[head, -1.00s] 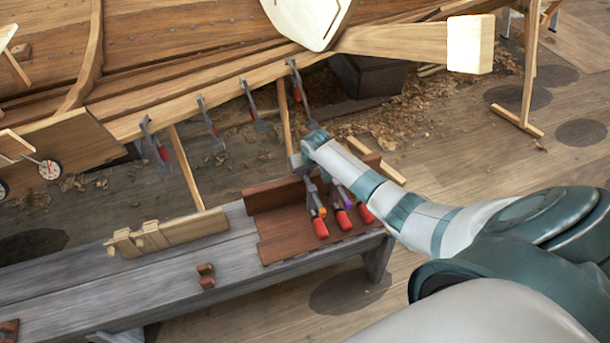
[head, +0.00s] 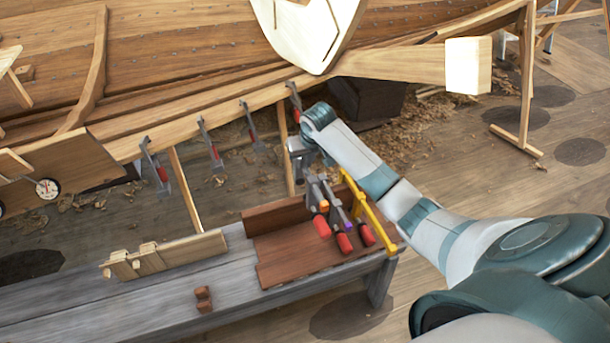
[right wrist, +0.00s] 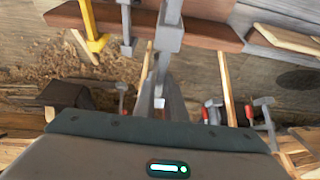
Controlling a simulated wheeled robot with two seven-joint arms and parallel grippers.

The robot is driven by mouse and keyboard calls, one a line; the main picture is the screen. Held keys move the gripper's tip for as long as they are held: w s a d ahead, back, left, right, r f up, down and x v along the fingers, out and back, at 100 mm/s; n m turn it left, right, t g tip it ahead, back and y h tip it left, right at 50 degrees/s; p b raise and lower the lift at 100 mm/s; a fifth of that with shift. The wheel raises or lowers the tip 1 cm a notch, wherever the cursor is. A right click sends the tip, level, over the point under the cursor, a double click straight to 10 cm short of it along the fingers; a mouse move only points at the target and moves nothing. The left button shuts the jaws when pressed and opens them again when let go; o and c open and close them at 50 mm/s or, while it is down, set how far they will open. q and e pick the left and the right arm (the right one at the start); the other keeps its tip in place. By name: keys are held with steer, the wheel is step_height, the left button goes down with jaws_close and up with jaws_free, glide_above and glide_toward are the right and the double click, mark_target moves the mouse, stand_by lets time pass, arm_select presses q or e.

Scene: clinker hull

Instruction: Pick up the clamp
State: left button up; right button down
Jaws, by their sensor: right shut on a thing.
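My right gripper (head: 312,172) is shut on a grey clamp with an orange collar and a red handle (head: 321,227). The clamp hangs handle-down in front of the brown wooden rack (head: 275,258), its handle a little higher than those beside it. In the right wrist view my fingers (right wrist: 160,104) close around the clamp's grey bar (right wrist: 171,32). Part of the clamp's upper end is hidden by the gripper. My left gripper is not in view.
The rack is on a grey bench (head: 180,288). Further clamps (head: 210,146) hang along the hull's plank edge (head: 225,98) behind.

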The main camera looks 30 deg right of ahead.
steer(key=shift+r, duration=1.8)
